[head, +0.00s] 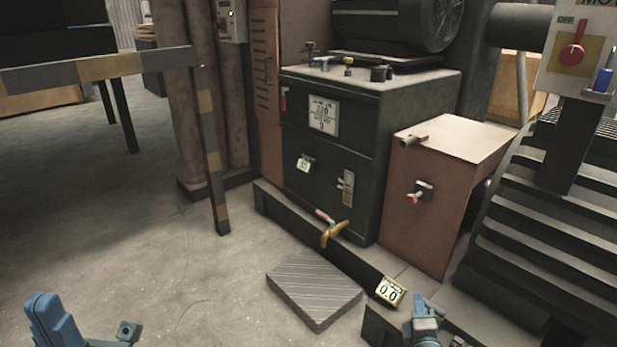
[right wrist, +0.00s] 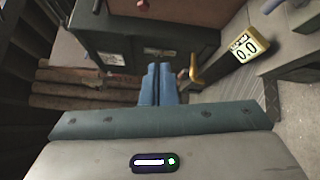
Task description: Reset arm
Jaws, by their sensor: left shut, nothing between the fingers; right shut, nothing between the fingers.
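My left gripper (head: 52,318) shows at the bottom left of the head view, with blue fingers over bare floor. It is shut and empty. My right gripper (head: 424,312) is at the bottom right of the head view, in front of the low dark ledge and close to the yellow 0.0 display (head: 390,292). In the right wrist view the blue fingers of the right gripper (right wrist: 158,72) are together with nothing between them, and the 0.0 display (right wrist: 247,45) is to their right. Most of both arms is out of view.
A dark green cabinet (head: 325,175) with knobs and a motor on top stands at the centre. A tan box (head: 435,185) and dark steps (head: 550,215) are to the right. A yellow-handled valve (head: 335,233) is low in front. A grey plate (head: 315,287) lies on open floor.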

